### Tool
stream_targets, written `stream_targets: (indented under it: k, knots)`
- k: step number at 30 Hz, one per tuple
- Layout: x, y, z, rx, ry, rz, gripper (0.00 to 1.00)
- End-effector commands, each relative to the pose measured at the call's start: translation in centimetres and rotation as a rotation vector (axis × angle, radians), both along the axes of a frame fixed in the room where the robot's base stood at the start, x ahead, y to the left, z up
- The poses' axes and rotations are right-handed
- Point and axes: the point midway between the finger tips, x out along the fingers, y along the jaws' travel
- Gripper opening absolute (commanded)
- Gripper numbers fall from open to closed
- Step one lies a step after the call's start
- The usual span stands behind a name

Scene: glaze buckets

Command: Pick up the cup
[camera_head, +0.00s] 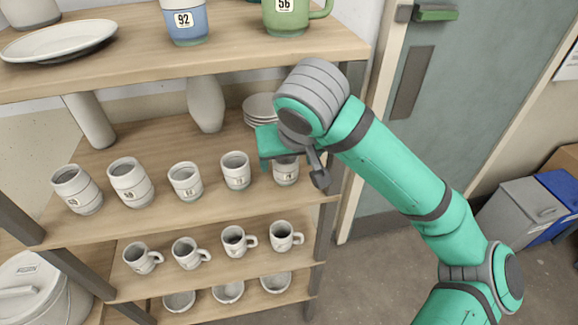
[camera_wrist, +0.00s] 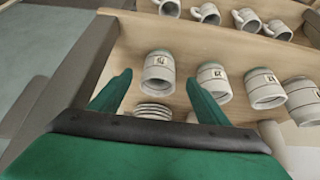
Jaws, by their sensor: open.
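Several pale grey cups with dark labels stand in a row on the middle shelf. The rightmost cup (camera_head: 286,172) is partly hidden behind my gripper (camera_head: 291,160) in the head view. In the wrist view, which looks inverted, this cup (camera_wrist: 158,73) shows between the two green fingertips of my open gripper (camera_wrist: 159,78). The jaws are empty, and I cannot tell how far the cup is beyond the tips. The neighbouring cup (camera_head: 236,171) also shows in the wrist view (camera_wrist: 213,82), just outside one finger.
A stack of plates (camera_head: 260,108) and a vase (camera_head: 206,104) stand behind the cups. Handled mugs (camera_head: 234,241) and bowls (camera_head: 228,292) are on lower shelves. The upper shelf (camera_head: 130,65) overhangs, holding a blue cup (camera_head: 187,22) and a green mug (camera_head: 288,18). A shelf post is right of my gripper.

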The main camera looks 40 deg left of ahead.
Motion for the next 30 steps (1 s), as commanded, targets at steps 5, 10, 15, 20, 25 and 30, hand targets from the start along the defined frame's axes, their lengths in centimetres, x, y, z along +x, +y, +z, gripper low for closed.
stream_targets:
  k: [5,10,15,20,25,30]
  knots:
    - [0.4,0.5,-1.2,-0.001,0.001,0.0,0.69]
    - [1.2,1.2,-2.3,-0.002,0.001,0.0,0.69]
    - [2.5,1.9,-4.2,-0.001,0.002,-0.008,0.69]
    - [2.9,2.3,-5.3,-0.001,0.0,-0.007,0.69]
    - [2.8,2.5,-5.4,-0.001,0.0,-0.004,0.69]
    - [2.8,2.6,-5.4,-0.001,0.0,-0.003,0.48]
